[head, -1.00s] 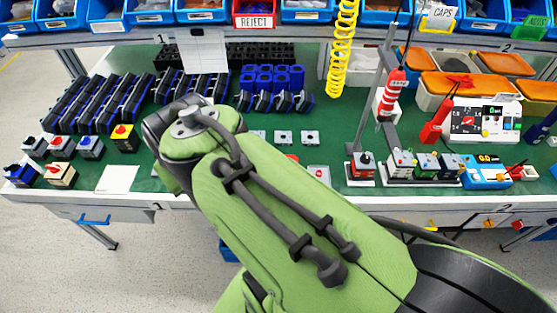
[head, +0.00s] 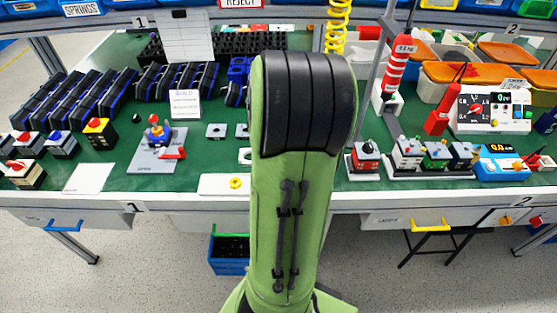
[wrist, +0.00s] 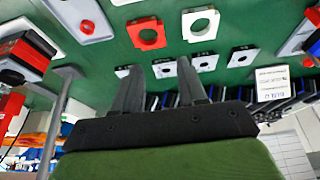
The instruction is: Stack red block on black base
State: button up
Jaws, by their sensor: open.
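A flat red square block (wrist: 133,28) with a round hole lies on the green table in the wrist view, beyond and left of my fingertips. In the head view my arm hides the gripper and the red block. I cannot single out the black base. Red-and-black switch units (wrist: 25,55) show at the left edge of the wrist view, and similar units stand on the table in the head view.
White and grey holed plates (wrist: 188,27) lie beside the red block. A small assembly stands on a grey plate (head: 147,160) at the left. Upright black-and-blue units (head: 92,103) stand behind it. A grey post stand and meters (head: 495,110) occupy the right.

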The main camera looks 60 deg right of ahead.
jog(key=b+x, duration=0.4)
jog(key=x, duration=0.9)
jog(key=shift+w+f+b, duration=0.15)
jog(key=shift+w+b, duration=0.05)
jog(key=shift+b, duration=0.2)
jog(key=shift+a, duration=0.1)
grip_shut()
